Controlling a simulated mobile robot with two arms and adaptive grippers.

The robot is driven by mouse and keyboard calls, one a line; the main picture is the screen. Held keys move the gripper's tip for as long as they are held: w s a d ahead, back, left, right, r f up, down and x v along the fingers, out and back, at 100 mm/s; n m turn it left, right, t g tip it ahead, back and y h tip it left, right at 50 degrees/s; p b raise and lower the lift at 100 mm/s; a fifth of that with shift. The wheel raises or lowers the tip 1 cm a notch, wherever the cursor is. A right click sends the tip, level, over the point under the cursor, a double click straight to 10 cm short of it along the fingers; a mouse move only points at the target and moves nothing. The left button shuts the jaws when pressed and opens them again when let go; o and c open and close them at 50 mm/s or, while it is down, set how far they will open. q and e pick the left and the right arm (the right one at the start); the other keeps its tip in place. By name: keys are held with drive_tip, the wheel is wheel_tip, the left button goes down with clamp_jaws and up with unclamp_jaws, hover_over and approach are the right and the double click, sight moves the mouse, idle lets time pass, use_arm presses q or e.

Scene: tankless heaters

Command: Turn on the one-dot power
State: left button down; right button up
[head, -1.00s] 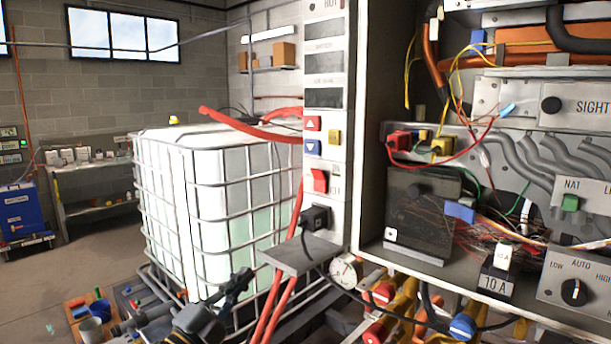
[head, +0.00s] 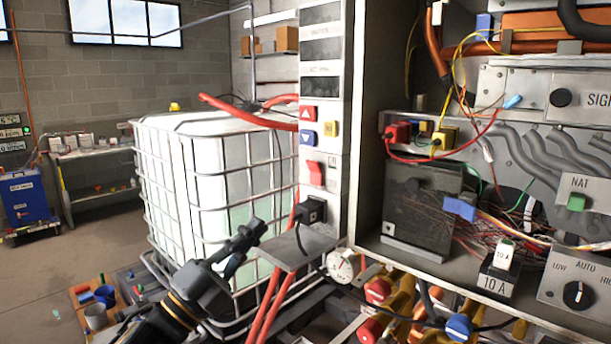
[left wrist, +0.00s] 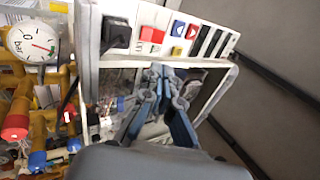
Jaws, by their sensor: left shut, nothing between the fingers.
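A white control panel (head: 340,120) stands on the left side of the open heater cabinet. Its red rocker switch (head: 315,173) sits below the red up button (head: 307,113), blue down button (head: 306,138) and yellow button (head: 330,128). The switch also shows in the left wrist view (left wrist: 151,34). I cannot tell its on or off position. My left gripper (head: 251,232) is shut and empty, left of and below the switch, apart from it. In the left wrist view its fingers (left wrist: 164,82) point toward the panel. My right gripper is not in view.
A black plug (head: 312,210) sits in the panel above a grey ledge (head: 297,250). Red hoses (head: 265,310) hang below. A caged white tank (head: 205,170) stands behind my left gripper. A gauge (head: 342,264) and valves (head: 375,292) sit under the cabinet.

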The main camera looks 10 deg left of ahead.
use_arm(q)
drive_tip(key=p, duration=0.7)
approach(312, 165)
drive_tip(key=x, duration=0.5)
drive_tip(key=shift+w+d+r, duration=0.2)
drive_tip(key=shift+r, duration=0.1)
drive_tip(key=shift+w+d+r, duration=0.15)
drive_tip(key=shift+w, duration=0.2)
drive_tip(key=shift+w+d, duration=0.15)
drive_tip(key=shift+w, duration=0.05)
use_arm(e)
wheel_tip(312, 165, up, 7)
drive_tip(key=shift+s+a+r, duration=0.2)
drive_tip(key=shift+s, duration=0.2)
use_arm(q)
drive_tip(key=shift+w+r, duration=0.1)
drive_tip(key=shift+r, duration=0.05)
